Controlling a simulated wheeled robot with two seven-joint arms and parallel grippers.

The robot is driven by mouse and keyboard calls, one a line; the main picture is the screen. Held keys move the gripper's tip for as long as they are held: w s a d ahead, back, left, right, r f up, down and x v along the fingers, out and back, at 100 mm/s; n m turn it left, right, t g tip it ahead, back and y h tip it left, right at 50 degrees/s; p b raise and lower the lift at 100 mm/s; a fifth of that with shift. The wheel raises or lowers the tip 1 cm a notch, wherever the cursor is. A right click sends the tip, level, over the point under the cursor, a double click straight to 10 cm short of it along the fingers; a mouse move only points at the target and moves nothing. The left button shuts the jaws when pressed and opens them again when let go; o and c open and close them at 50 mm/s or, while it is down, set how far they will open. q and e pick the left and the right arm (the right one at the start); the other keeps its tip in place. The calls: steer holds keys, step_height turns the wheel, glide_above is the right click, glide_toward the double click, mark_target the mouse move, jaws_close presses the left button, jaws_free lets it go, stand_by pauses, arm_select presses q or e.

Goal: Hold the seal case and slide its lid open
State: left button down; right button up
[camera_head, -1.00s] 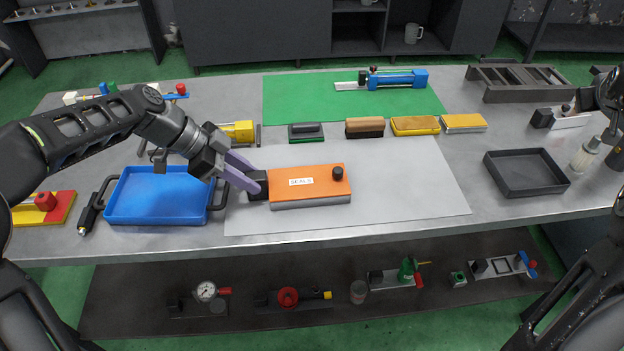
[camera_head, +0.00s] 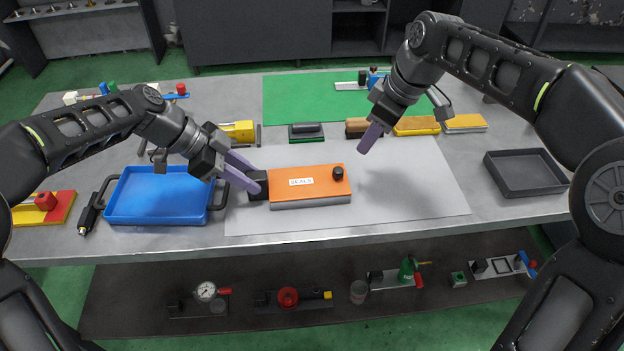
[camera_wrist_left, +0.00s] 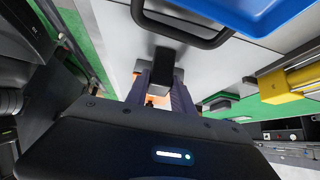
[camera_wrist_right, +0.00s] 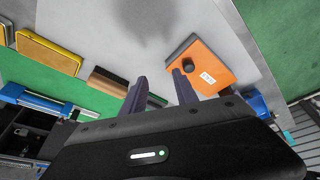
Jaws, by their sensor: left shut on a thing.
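The seal case (camera_head: 310,204) lies flat on the grey mat, with an orange lid (camera_head: 318,179) on a grey body. The lid carries a white label and a black knob (camera_head: 338,173) near its right end. The lid appears to cover the body fully. My left gripper (camera_head: 256,182) is shut on the black block (camera_head: 258,192) at the case's left end; the left wrist view shows this block (camera_wrist_left: 163,65) between the fingers. My right gripper (camera_head: 368,140) is open and empty, above the mat, behind and right of the knob. The right wrist view shows the orange lid (camera_wrist_right: 205,68) beyond its fingers.
A blue tray (camera_head: 108,212) stands left of the case. Brushes and blocks, including a brown brush (camera_head: 358,123) and a yellow block (camera_head: 416,127), line the mat's back edge. A dark tray (camera_head: 490,172) stands at the right. The mat (camera_head: 420,195) right of the case is clear.

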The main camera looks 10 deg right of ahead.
steer(key=n+g, duration=0.1)
steer(key=n, duration=0.1)
glide_toward(340, 170)
steer(key=f, duration=0.2)
steer(key=shift+w+a, duration=0.1)
steer(key=shift+a, duration=0.05)
steer(key=shift+x, duration=3.5)
steer(key=shift+a, duration=0.1)
jaws_close()
